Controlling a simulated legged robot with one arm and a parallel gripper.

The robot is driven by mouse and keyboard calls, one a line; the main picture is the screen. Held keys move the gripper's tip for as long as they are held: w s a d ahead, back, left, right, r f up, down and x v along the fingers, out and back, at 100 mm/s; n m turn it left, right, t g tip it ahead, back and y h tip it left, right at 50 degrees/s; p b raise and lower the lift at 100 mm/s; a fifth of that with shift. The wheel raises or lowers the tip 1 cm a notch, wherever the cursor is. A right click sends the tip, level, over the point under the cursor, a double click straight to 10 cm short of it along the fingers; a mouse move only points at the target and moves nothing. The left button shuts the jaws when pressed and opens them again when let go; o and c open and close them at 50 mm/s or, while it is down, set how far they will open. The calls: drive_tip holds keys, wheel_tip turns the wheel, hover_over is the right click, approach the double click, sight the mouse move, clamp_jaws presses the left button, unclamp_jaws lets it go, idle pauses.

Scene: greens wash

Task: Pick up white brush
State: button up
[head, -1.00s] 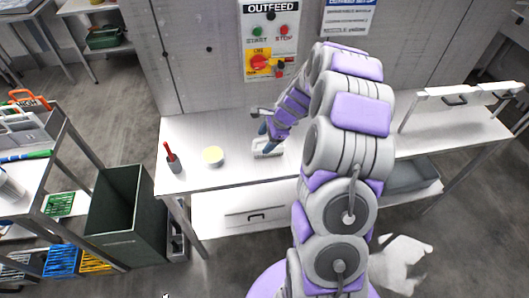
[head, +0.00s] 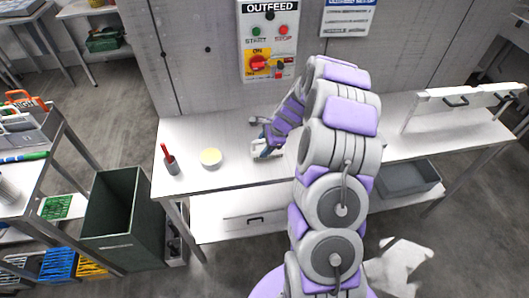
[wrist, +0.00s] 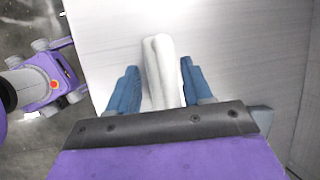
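The white brush (wrist: 160,68) lies on the metal table (wrist: 240,40). In the wrist view its pale, long body lies between the two blue fingers of my gripper (wrist: 160,88). The fingers are spread, with a gap showing on each side of the brush. In the head view my gripper (head: 263,148) is low over the table, and the brush (head: 268,155) shows only in part beside it. The lower part of the brush is hidden behind my gripper's body in the wrist view.
A control panel (head: 268,40) is on the wall behind. A dark green bin (head: 127,215) stands at the left.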

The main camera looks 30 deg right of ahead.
drive_tip(key=shift+d+f, duration=0.1)
drive_tip(key=shift+d, duration=0.95)
drive_tip(key=c, duration=0.3)
drive_tip(key=shift+d, duration=0.1)
drive_tip(key=shift+c, duration=0.7)
drive_tip(key=shift+a, duration=1.15)
drive_tip(key=c, duration=0.4)
drive_tip(key=shift+a, duration=0.3)
drive_tip(key=shift+c, duration=0.2)
drive_tip(key=shift+d+r, duration=0.25)
drive_tip(key=d+r, duration=0.1)
drive_tip(key=d+r+p, duration=0.1)
drive_tip(key=r, duration=0.1)
clamp_jaws()
drive_tip(key=s+r+p, duration=0.1)
drive_tip(key=s+p, duration=0.1)
drive_tip(key=s, duration=1.4)
drive_tip(key=shift+r+p, duration=0.35)
drive_tip(key=shift+p, duration=0.05)
drive_tip(key=o, duration=0.7)
unclamp_jaws()
drive_tip(key=shift+d, duration=0.2)
drive_tip(key=shift+c, duration=0.2)
drive_tip(key=shift+d, duration=0.35)
drive_tip(key=c, duration=0.3)
drive_tip(key=o, duration=0.3)
drive_tip(key=shift+a, duration=0.4)
drive_tip(key=c, duration=0.5)
drive_tip(key=shift+a, duration=0.1)
clamp_jaws()
